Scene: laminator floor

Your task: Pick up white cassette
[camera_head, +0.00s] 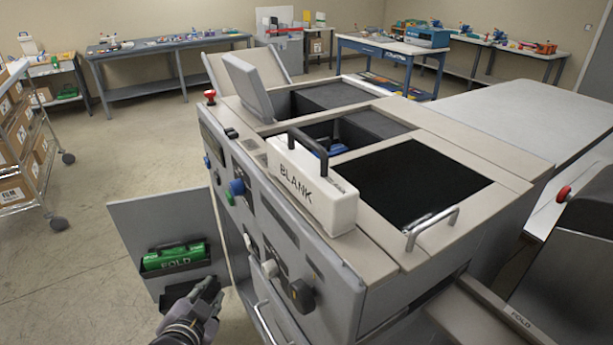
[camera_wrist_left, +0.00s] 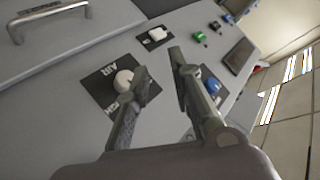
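The white cassette (camera_head: 312,186), marked BLANK with a dark handle on top, sits on the top front edge of the grey machine (camera_head: 440,150), beside a dark open bay. My left gripper (camera_head: 212,288) is low in front of the machine, below and left of the cassette and well apart from it. In the left wrist view my left gripper (camera_wrist_left: 158,64) has its two fingers spread with nothing between them, facing the control panel. The cassette does not show in that view. My right gripper is not in view.
A green cassette (camera_head: 175,257) marked FOLD sits in a holder on the open door panel (camera_head: 160,215). Knobs such as the white one (camera_wrist_left: 124,80) stick out from the machine front near my left fingers. A metal handle (camera_head: 432,228) stands at the right.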

